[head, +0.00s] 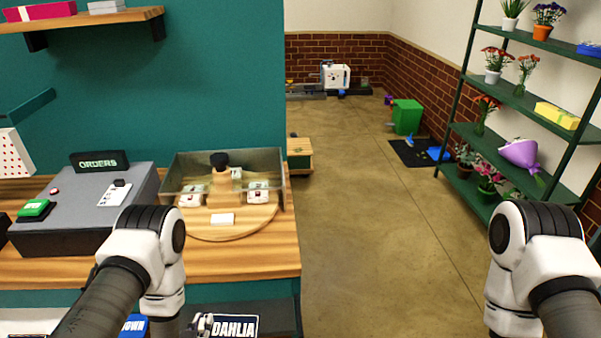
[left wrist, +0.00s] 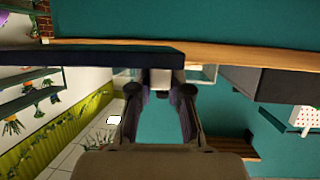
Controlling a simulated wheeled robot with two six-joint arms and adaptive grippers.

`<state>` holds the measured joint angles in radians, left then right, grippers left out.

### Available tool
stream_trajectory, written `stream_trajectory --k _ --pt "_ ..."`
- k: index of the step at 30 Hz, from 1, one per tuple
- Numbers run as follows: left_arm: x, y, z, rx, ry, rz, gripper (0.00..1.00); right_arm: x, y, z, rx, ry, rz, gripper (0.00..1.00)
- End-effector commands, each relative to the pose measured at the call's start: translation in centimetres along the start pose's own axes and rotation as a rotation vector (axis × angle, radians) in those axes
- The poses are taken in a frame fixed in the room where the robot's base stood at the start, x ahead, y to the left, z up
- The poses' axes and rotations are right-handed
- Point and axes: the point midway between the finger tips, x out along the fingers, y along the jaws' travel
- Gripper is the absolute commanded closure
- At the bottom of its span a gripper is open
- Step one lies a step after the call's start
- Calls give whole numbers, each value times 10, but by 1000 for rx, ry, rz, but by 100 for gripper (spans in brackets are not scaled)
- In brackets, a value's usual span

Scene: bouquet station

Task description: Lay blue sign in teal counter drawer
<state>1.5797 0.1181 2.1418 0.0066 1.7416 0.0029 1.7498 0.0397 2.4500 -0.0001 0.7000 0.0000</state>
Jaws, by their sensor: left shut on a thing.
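Behind and right of the sign is a dark surface (head: 280,318), apparently the open counter drawer, cut off by the picture edge. I cannot tell whether the sign touches it. My right arm shows at the right, its gripper out of view.
The wooden counter top (head: 255,262) carries a grey ORDERS box (head: 80,205) and a glass-sided tray (head: 275,170) with a round board. A bright blue block (head: 134,326) is partly behind my left arm. The floor (head: 365,220) right of the counter is clear; a plant shelf (head: 520,100) stands right.

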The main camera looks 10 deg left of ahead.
Motion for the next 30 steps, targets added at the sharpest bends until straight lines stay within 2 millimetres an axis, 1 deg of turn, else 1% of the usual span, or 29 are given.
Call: stream_trajectory --k 1,3,6,10,13,15,17,19,23,30 --pt "15 19 -4 13 9 31 100 26 0 0 0 0 0 60" --pt "25 42 -20 29 8 68 100 42 0 0 0 0 0 60" --pt "32 70 -37 50 6 111 100 62 0 0 0 0 0 60" --pt "33 99 -51 70 4 157 100 84 1 0 0 0 0 60" --pt "30 114 -54 81 1 180 100 99 1 0 0 0 0 60" --pt "26 120 -52 84 0 189 100 108 1 0 0 0 0 60" --pt "19 122 -40 82 -6 186 100 114 1 0 0 0 0 60" --pt "11 117 -33 72 -8 168 100 107 1 0 0 0 0 60" --pt "7 105 -19 53 -4 128 100 106 1 0 0 1 0 60" --pt "8 103 -14 48 -1 114 100 106 1 0 0 0 0 60"
